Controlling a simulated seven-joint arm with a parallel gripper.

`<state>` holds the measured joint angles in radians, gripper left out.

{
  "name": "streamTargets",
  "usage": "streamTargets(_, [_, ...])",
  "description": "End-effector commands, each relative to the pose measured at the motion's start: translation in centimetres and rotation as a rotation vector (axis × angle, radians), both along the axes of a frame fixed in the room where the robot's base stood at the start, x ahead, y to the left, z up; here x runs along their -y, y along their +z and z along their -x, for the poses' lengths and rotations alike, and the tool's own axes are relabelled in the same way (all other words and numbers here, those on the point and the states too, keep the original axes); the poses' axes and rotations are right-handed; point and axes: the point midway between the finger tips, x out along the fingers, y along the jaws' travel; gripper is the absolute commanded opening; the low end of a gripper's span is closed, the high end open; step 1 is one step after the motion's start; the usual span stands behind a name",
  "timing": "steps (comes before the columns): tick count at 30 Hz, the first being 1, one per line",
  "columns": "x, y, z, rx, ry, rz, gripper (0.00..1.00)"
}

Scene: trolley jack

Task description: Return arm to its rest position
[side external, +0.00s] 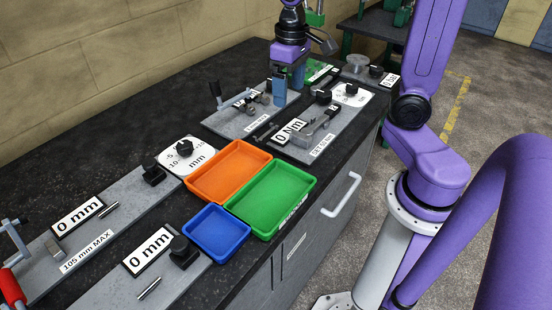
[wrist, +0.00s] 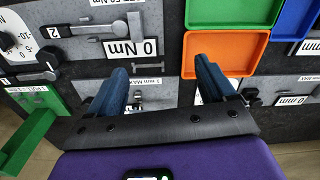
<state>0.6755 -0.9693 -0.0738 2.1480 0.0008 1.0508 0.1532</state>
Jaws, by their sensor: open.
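My gripper (side external: 288,84) has blue fingers and hangs over the far part of the dark workbench (side external: 110,115), above a grey plate with a crank handle (side external: 232,100). In the wrist view my gripper (wrist: 160,76) has its two blue fingers wide apart, with nothing held between them. Behind the fingers lie grey fixture plates and a "0 Nm" label (wrist: 130,48). The exact height of the fingertips above the bench is hard to tell. I cannot make out a trolley jack as such.
Orange (side external: 228,170), green (side external: 268,200) and blue (side external: 216,232) trays stand empty mid-bench. A "0 Nm" plate (side external: 330,125) lies right of my gripper. Measuring plates with "0 mm" labels (side external: 77,217) fill the near end. A drawer handle (side external: 341,195) sticks out in front.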

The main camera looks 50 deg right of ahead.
Motion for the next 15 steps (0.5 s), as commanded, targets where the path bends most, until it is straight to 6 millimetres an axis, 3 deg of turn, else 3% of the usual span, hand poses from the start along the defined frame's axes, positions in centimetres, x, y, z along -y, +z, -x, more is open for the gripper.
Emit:
streamTargets(6, [-3.6,-0.9,4.8,0.004,0.269,-0.001,0.83])
streamTargets(15, [-6.1,-2.2,12.1,0.009,0.632,-0.004,0.83])
